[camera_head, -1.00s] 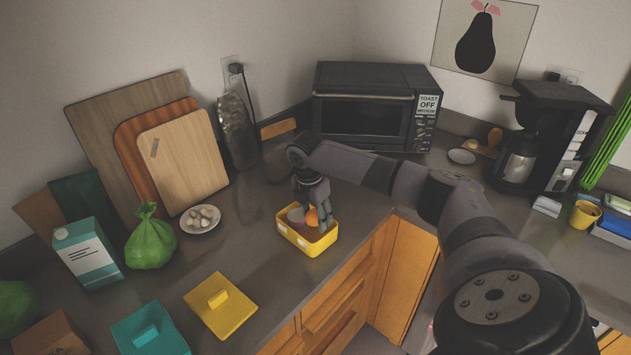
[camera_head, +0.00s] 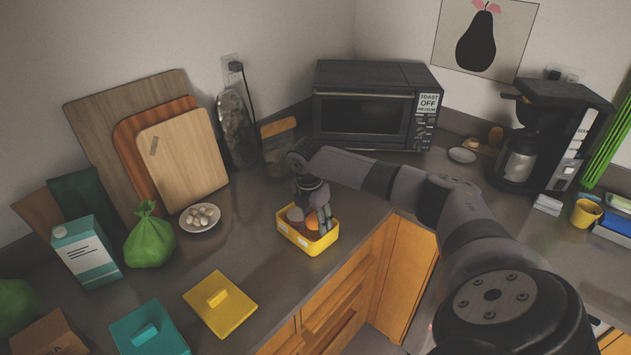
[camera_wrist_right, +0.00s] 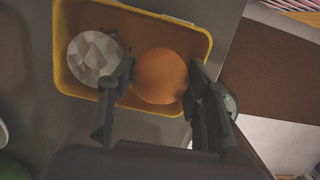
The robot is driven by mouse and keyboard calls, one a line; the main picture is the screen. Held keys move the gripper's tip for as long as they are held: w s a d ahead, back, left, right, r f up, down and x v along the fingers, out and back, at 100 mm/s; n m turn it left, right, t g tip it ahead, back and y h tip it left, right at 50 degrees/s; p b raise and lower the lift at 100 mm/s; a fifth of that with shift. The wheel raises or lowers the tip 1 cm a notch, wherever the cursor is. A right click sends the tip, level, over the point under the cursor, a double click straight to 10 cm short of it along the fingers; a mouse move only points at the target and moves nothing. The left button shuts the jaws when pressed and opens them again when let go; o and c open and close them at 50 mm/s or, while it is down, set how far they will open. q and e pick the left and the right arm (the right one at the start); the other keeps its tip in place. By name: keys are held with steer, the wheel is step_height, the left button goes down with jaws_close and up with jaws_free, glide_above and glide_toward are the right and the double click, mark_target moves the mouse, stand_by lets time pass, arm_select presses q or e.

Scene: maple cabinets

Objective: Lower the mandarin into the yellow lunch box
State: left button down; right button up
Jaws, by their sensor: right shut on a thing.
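The yellow lunch box (camera_head: 297,240) stands open on the counter near its front edge. My right gripper (camera_head: 314,218) points down into it. In the right wrist view, the gripper (camera_wrist_right: 158,85) is shut on the orange mandarin (camera_wrist_right: 160,76), one finger on each side. The mandarin also shows in the head view (camera_head: 311,222), at the level of the box's opening; whether it touches the bottom I cannot tell. A pale, faceted round thing (camera_wrist_right: 94,55) lies in the lunch box (camera_wrist_right: 195,36) beside the mandarin. My left gripper is not in view.
A yellow lid (camera_head: 220,305) and a teal lid (camera_head: 150,330) lie on the counter. A plate of eggs or similar pale items (camera_head: 200,217) and a green bag (camera_head: 150,242) stand left of the box. A toaster oven (camera_head: 365,105) is behind my right arm.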

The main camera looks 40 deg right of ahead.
mark_target(311, 220)
steer(key=o, duration=1.3)
step_height(311, 220, up, 12)
steer(key=a, duration=0.1)
steer(key=shift+a, duration=0.4)
